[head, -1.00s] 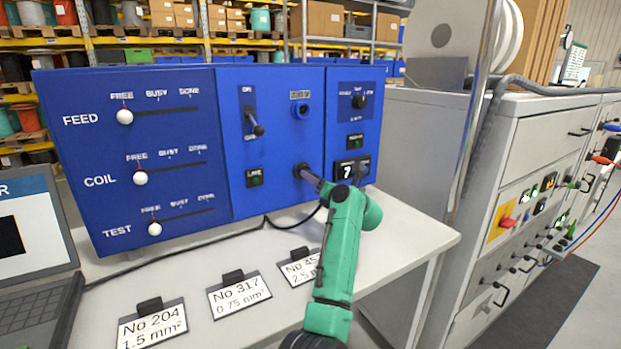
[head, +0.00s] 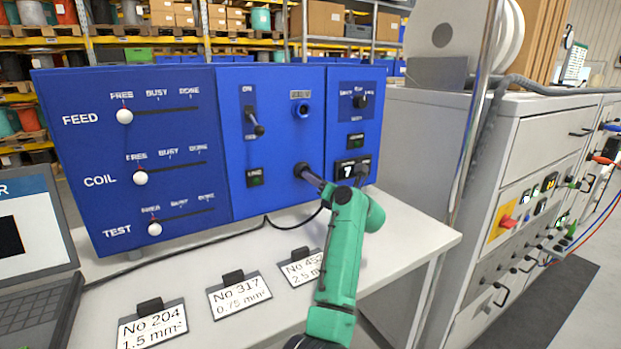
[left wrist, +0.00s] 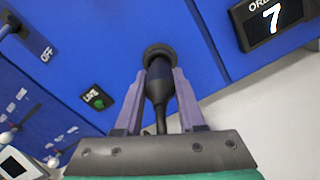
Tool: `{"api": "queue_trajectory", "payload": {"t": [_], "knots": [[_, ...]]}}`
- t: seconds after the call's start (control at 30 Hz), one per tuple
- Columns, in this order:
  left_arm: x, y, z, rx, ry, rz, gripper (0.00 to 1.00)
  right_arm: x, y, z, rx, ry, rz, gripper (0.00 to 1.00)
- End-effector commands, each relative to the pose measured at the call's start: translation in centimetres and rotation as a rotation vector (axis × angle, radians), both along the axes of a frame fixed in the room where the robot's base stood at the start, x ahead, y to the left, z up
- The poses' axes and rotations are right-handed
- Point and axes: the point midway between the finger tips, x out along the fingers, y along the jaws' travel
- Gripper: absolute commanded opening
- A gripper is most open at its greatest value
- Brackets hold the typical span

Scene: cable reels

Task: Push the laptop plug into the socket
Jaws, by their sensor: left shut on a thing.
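My left gripper (head: 312,178) reaches the lower middle of the blue control panel (head: 274,215). In the left wrist view its two fingers (left wrist: 158,85) are shut on the black laptop plug (left wrist: 158,88), one on each side. The plug's front end is at the dark round ring of the socket (left wrist: 157,50) in the panel and lines up with it. How deep the plug sits cannot be told. In the head view the socket (head: 301,169) shows just beyond the fingertips, and the fingers hide most of the plug. My right gripper is not in view.
A laptop (head: 38,255) stands at the left on the white table (head: 410,235), with a black cable (head: 180,248) running behind the cards. Label cards (head: 240,297) lie in front. A second round port (head: 302,110) and a lever switch (head: 255,123) are above the socket.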

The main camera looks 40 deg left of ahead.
Motion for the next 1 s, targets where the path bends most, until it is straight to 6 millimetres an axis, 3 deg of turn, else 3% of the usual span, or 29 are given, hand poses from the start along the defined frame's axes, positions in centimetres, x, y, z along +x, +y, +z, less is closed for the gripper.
{"api": "queue_trajectory", "payload": {"t": [1.0], "knots": [[-0.9,-3.1,-0.1,0.0,0.002,-0.001,0.0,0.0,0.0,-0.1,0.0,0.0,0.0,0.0]]}}
